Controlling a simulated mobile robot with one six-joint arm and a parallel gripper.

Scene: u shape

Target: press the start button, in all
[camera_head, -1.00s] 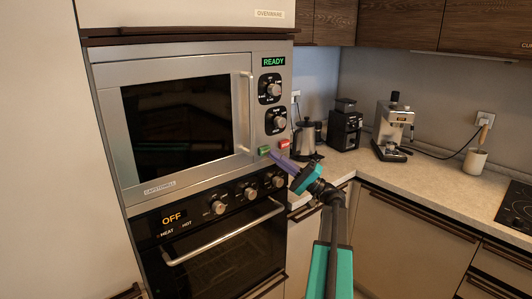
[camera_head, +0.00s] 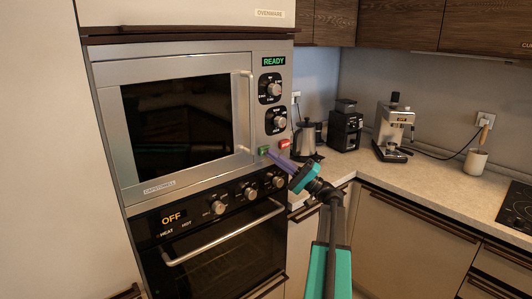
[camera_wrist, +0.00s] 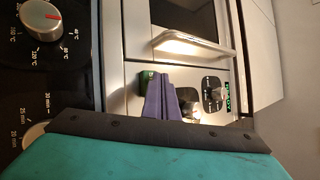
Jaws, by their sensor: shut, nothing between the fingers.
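The microwave (camera_head: 105,92) is built in above the oven, its door closed and its display (camera_head: 273,61) reading READY in green. A green button (camera_head: 263,150) and a red button (camera_head: 284,144) sit at the bottom of its control panel; the green one appears to be the start button. My gripper (camera_head: 271,153) is shut and empty, its purple fingertips at or very near the green button. In the wrist view the fingers (camera_wrist: 157,86) reach to the green button (camera_wrist: 147,78) and partly cover it. Whether they touch it I cannot tell.
Below is the oven (camera_head: 220,262), with knobs, a bar handle and a display reading OFF. The microwave's vertical handle (camera_head: 250,112) stands out left of the control panel. A kettle (camera_head: 304,140), a grinder (camera_head: 345,126) and an espresso machine (camera_head: 392,130) stand on the counter at right.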

